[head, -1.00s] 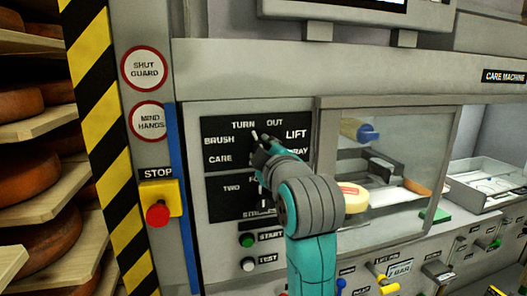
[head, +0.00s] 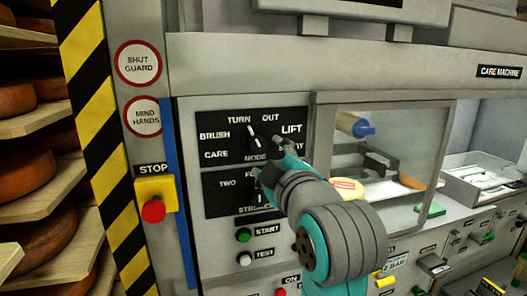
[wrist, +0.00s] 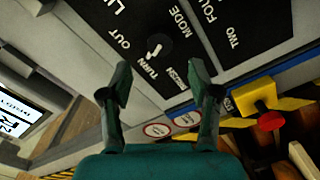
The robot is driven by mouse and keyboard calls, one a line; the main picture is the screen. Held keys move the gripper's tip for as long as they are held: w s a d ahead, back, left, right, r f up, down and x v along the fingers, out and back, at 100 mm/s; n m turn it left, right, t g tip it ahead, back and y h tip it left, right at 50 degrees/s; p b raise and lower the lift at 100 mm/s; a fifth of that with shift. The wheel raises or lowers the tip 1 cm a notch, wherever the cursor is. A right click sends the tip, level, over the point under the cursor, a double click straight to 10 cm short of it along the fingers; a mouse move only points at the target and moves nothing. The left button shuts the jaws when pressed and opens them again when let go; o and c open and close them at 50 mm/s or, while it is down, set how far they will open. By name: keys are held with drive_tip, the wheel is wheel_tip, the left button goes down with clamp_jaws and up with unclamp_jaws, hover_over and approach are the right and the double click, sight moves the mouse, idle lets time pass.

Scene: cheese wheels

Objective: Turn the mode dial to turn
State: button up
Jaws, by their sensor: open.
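The mode dial (head: 258,140) is a dark knob with a white pointer on the black upper panel (head: 222,120), ringed by the labels CARE, BRUSH, TURN, OUT and LIFT. Its pointer tilts up and slightly left, toward TURN. In the wrist view the dial (wrist: 159,45) also shows its white pointer directed at the word TURN. My gripper (head: 273,160) is open just below and right of the dial, and its arm hides part of the right-hand labels. In the wrist view the two fingers (wrist: 162,74) are spread and empty, apart from the dial.
A second dial panel (head: 218,204) sits just below, partly behind my gripper. Green START (head: 243,235) and white TEST (head: 244,259) buttons are under it. A red stop button (head: 153,211) is at left. A glazed chamber (head: 420,125) holding a cheese wheel stands to the right.

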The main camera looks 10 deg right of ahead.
drive_tip(key=shift+s+d, duration=0.15)
drive_tip(key=shift+s, duration=1.75)
